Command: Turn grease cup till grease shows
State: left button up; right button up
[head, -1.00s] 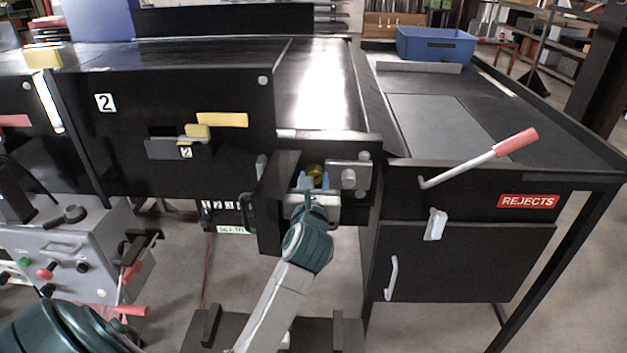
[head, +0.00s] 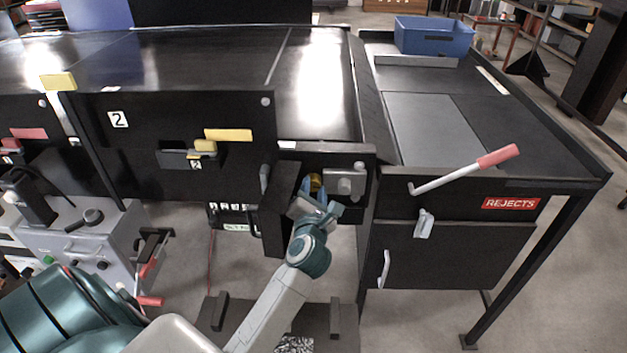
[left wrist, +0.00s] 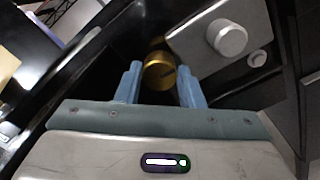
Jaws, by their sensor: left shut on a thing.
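The grease cup (left wrist: 159,72) is a small brass-coloured knob in the dark recess at the end of the conveyor. In the head view the brass cup (head: 315,183) shows just beyond my fingers. My left gripper (head: 314,190) is at the cup, its blue fingers on either side of it and shut on it. In the left wrist view the left gripper (left wrist: 160,84) has the cup between its fingertips. I cannot make out any grease around the cup. My right gripper is in neither view.
A metal plate with a round knob (left wrist: 231,38) sits close right of the cup. A black box wall (head: 281,205) stands close on the left. The red-handled lever (head: 465,170) and rejects table (head: 435,125) are farther right. A blue bin (head: 433,36) stands behind.

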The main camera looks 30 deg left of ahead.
pick_arm(q)
jog(key=shift+m+p, duration=0.4)
jog(key=shift+f, duration=0.1)
jog(key=o, duration=1)
jog(key=b+v, duration=0.3)
jog(key=v, duration=0.7)
jog(key=shift+s+d, duration=0.15)
jog(key=shift+s, duration=0.2)
